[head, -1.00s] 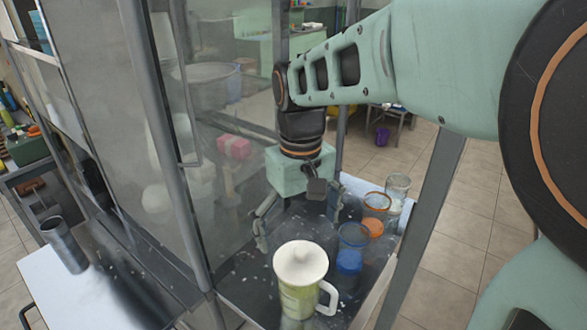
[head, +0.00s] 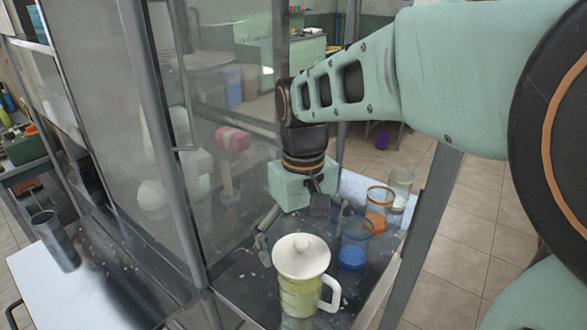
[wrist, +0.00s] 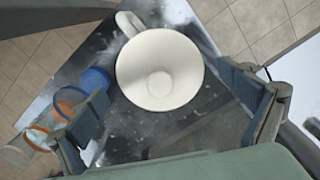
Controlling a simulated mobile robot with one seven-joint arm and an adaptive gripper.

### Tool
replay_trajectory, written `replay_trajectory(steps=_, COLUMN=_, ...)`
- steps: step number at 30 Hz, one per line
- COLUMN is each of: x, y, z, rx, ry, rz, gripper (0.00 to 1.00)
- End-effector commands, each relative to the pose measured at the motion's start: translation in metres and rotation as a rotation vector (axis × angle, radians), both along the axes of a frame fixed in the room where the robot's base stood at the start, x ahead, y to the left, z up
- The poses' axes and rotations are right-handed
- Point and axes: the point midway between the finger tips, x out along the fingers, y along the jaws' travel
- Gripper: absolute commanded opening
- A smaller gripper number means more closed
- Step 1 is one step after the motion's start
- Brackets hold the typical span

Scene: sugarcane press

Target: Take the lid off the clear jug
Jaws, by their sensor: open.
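The clear jug (head: 299,297) stands upright on the dark metal shelf, with yellow-green contents and a white handle at its right. Its white round lid (head: 301,260), with a small central knob, sits on top. In the wrist view the lid (wrist: 160,72) lies between the two fingers and hides most of the jug. My gripper (head: 302,228) is open and empty, just behind the jug in the head view. The left finger shows near the lid's left edge; the right finger is partly hidden behind my wrist parts.
A blue-rimmed cup (head: 352,255), an orange-rimmed cup (head: 378,207) and a clear glass (head: 401,188) stand right of and behind the jug. A glass panel and metal posts bound the left side. A metal cup (head: 56,240) stands on the white surface at far left.

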Motion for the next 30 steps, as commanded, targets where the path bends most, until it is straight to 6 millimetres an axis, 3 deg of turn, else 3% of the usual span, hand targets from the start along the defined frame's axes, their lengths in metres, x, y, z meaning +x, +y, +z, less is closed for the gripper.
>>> replay_trajectory(steps=2, x=-0.0001, y=0.0, z=0.0001, rx=0.0, ry=0.0, rz=0.0, gripper=0.85)
replay_trajectory(steps=17, x=-0.0007, y=-0.0004, z=-0.0011, rx=-0.001, ry=0.003, rz=0.0, gripper=0.3)
replay_trajectory(steps=30, x=-0.0022, y=-0.0012, z=-0.0045, rx=-0.003, ry=0.011, rz=0.0, gripper=0.27)
